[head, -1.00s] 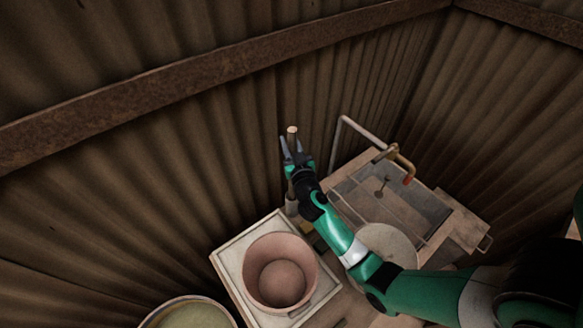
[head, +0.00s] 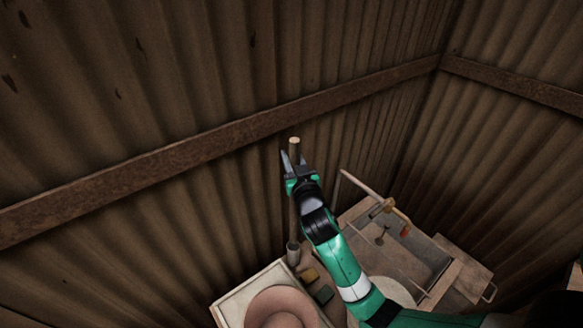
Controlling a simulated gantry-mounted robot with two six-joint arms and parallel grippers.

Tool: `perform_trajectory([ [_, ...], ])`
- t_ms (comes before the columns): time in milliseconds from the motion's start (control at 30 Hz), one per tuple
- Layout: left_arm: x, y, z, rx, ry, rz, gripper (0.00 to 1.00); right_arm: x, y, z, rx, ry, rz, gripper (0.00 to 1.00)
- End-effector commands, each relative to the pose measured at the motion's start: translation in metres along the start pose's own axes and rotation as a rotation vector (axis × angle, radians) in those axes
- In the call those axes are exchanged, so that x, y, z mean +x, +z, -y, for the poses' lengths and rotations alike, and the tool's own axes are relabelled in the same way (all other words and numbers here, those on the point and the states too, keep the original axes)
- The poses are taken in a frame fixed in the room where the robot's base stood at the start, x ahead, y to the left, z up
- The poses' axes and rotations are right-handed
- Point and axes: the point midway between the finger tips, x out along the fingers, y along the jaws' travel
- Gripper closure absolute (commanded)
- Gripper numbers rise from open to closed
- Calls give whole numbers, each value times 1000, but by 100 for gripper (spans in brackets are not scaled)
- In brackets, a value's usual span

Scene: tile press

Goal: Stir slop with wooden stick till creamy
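My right gripper (head: 292,160), on the green arm coming in from the right, is shut on the wooden stick (head: 294,145). The stick stands upright, its pale top end above the fingers. Its lower part runs down behind the gripper toward a small grey cylindrical holder (head: 293,254); I cannot tell whether its lower end is clear of the holder. The slop is not in view now. My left gripper is not in view.
A pinkish pot (head: 282,300) on a pale square stand (head: 236,298) is cut off by the bottom edge. Small blocks (head: 310,275) lie beside the holder. Corrugated walls stand close behind.

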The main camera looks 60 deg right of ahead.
Motion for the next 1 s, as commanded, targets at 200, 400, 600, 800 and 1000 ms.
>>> perform_trajectory([
  [200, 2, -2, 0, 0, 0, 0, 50, 0, -14, 0, 0, -1, -2, 100],
  [400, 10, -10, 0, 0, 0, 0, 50, 0, -27, 0, 0, -1, -2, 100],
  [600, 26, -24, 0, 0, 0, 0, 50, 0, -51, 0, 0, -1, -2, 100],
  [800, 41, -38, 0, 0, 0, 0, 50, 0, -74, 0, 1, -1, -1, 100],
  [1000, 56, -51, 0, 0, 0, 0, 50, 0, -98, 0, 1, -1, -2, 100],
])
